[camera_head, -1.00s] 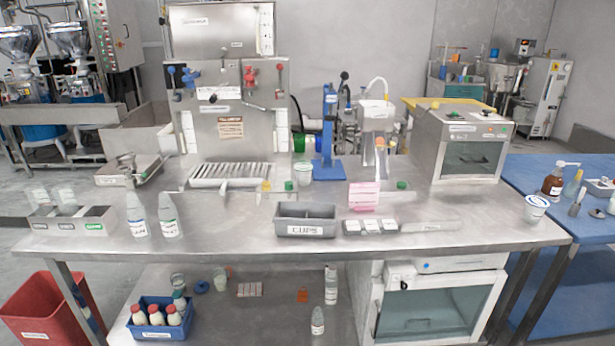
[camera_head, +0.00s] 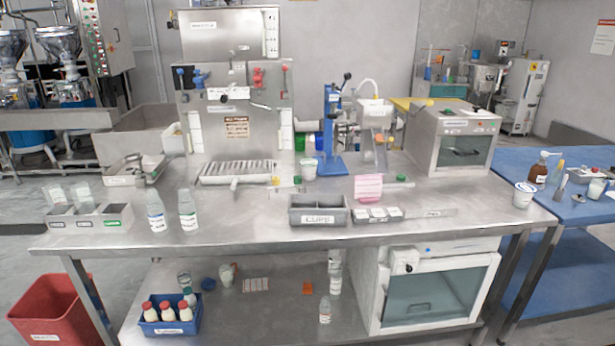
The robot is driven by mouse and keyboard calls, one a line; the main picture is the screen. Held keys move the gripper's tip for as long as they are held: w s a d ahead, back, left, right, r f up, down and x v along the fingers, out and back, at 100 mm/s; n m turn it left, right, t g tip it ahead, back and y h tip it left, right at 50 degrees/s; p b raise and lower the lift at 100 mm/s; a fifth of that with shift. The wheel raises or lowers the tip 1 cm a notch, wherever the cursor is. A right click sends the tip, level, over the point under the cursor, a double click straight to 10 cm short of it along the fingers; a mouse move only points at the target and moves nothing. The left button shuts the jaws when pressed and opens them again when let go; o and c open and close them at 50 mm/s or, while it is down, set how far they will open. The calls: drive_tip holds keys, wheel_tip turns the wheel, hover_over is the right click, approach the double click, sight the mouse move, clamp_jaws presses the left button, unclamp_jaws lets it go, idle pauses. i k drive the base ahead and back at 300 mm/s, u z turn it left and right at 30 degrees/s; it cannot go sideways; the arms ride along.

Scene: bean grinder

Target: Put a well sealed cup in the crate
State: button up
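A grey crate (camera_head: 336,217) with a label that seems to read "CUPS" stands near the front middle of the steel table (camera_head: 250,222). It looks empty. A white cup (camera_head: 523,197) with a blue-marked lid stands upright at the table's right end. I cannot tell how well its lid is sealed. My gripper and arm are not in view.
A pink pad (camera_head: 368,188) and a tray with white cards (camera_head: 378,214) sit right of the crate. Two bottles (camera_head: 157,212) stand to the left. A box machine (camera_head: 457,145) stands at the back right. The tabletop between cards and right-end cup is mostly clear.

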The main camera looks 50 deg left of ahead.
sight(304, 218)
drive_tip(key=z, duration=0.15)
drive_tip(key=k, duration=0.8)
drive_tip(key=u, duration=1.85)
drive_tip(key=i, duration=1)
drive_tip(key=u, duration=0.1)
drive_tip(key=k, duration=0.2)
drive_tip(key=u, duration=0.05)
